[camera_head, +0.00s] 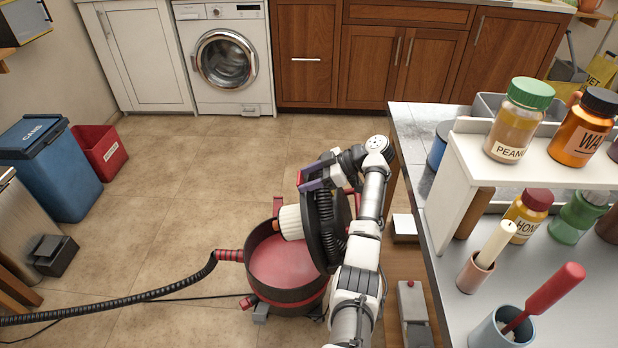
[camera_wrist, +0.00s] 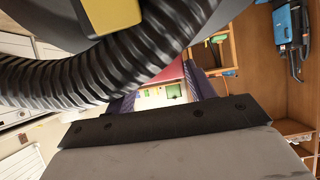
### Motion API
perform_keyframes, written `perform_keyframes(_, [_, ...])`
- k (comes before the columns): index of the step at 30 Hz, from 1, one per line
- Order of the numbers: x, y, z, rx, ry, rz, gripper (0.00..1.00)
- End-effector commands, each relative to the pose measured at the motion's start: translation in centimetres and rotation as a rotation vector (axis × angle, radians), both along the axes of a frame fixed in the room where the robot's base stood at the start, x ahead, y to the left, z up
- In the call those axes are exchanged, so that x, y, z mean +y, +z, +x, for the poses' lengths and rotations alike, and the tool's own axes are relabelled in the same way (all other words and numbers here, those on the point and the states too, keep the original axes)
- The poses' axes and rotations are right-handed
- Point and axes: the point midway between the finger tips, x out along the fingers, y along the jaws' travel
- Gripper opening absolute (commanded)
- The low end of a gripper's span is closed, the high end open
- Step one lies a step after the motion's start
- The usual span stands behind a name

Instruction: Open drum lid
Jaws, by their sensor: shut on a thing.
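The open red-and-black drum (camera_head: 290,299) of a vacuum stands on the floor, its pink-red inside showing. Its black lid (camera_head: 322,235) is tipped up on edge at the drum's right side, with a pale pleated filter (camera_head: 291,222) facing left. My gripper (camera_head: 318,180) is at the lid's top, its purple fingers shut on the red lid handle (camera_wrist: 172,72). The wrist view shows a black ribbed hose (camera_wrist: 120,65) across the lid, close to the camera. My arm hides the lid's right side. The lower edge's contact with the drum is unclear.
A long black hose (camera_head: 110,302) runs left from the drum across the floor. A counter (camera_head: 425,170) with a jar shelf (camera_head: 470,150) stands close on the right. A blue bin (camera_head: 50,170) and red bin (camera_head: 100,150) stand left. The floor toward the washing machine (camera_head: 226,60) is clear.

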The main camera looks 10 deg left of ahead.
Motion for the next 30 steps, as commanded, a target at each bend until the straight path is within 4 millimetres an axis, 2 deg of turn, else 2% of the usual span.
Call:
perform_keyframes(17, [0.0,0.39,0.17,-0.009,-0.003,0.003,0.13])
perform_keyframes(18, [0.0,0.39,0.17,-0.008,-0.003,0.003,0.58])
perform_keyframes(22, [0.0,0.26,0.12,-0.006,-0.002,0.002,0.75])
perform_keyframes(30, [-0.01,0.13,0.05,-0.003,-0.001,0.001,0.76])
